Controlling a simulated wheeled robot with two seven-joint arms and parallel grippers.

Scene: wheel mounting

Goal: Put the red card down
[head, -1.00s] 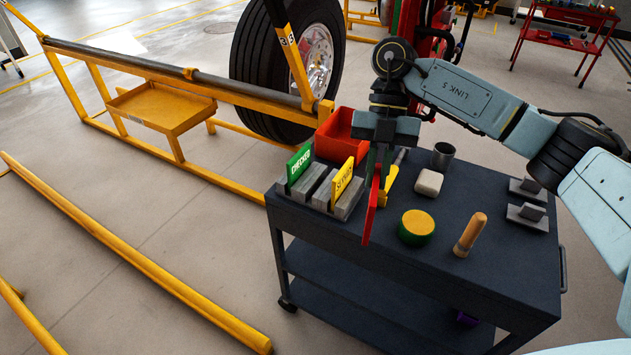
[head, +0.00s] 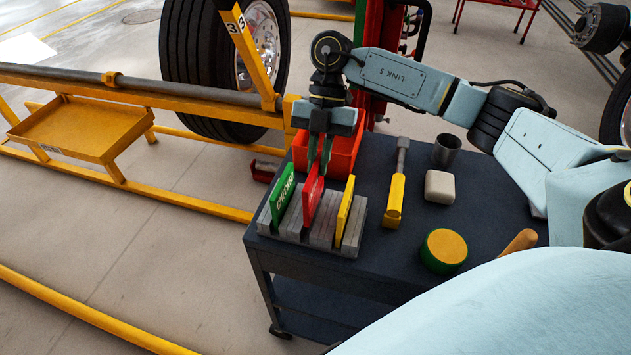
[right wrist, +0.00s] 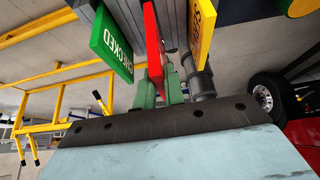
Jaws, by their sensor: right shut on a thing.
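The red card (head: 311,196) stands upright in the middle of the grey slotted holder (head: 318,233), between the green "CHECKED" card (head: 283,191) and the yellow card (head: 344,211). My right gripper (head: 318,172) is above the holder, shut on the top of the red card. In the right wrist view the green fingers (right wrist: 160,88) are at the red card (right wrist: 153,45), with the green card (right wrist: 112,45) and the yellow card (right wrist: 201,28) on either side. Whether the card's lower edge is fully seated in its slot is hard to tell. My left gripper is not in view.
The holder sits at the left end of the dark cart top (head: 400,230). A red bin (head: 345,150) is behind it. A yellow-handled tool (head: 395,190), a pale block (head: 439,187), a green-and-yellow round piece (head: 443,250) and a dark cup (head: 446,150) are to the right.

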